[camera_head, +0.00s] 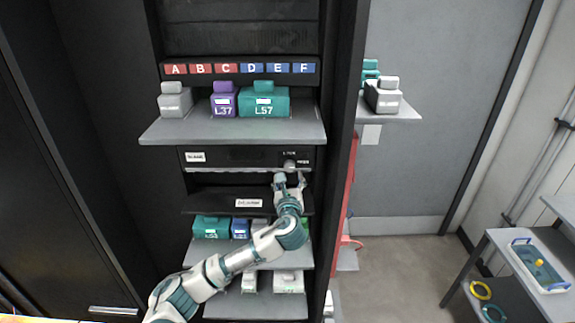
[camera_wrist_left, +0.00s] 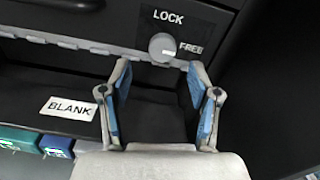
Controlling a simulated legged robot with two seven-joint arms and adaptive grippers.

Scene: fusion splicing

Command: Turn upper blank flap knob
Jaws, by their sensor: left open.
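The upper blank flap (camera_head: 240,157) is a black panel with a white label at its left end, below the grey shelf. Its round light-grey knob (camera_head: 290,164) is at the flap's right end. In the left wrist view the knob (camera_wrist_left: 162,46) sits below the word LOCK and left of the word FREE; which word it points to cannot be told. My left gripper (camera_head: 290,179) is just below the knob. In the left wrist view the gripper (camera_wrist_left: 159,68) is open and empty, its blue-padded fingers apart, with the knob ahead between and beyond their tips. My right gripper is out of view.
A lower flap with a BLANK label (camera_wrist_left: 70,108) lies beneath. The grey shelf (camera_head: 230,130) above holds grey, purple and teal boxes. A lower shelf (camera_head: 190,254) holds more boxes, partly behind my left arm. A side table (camera_head: 500,262) stands at the right.

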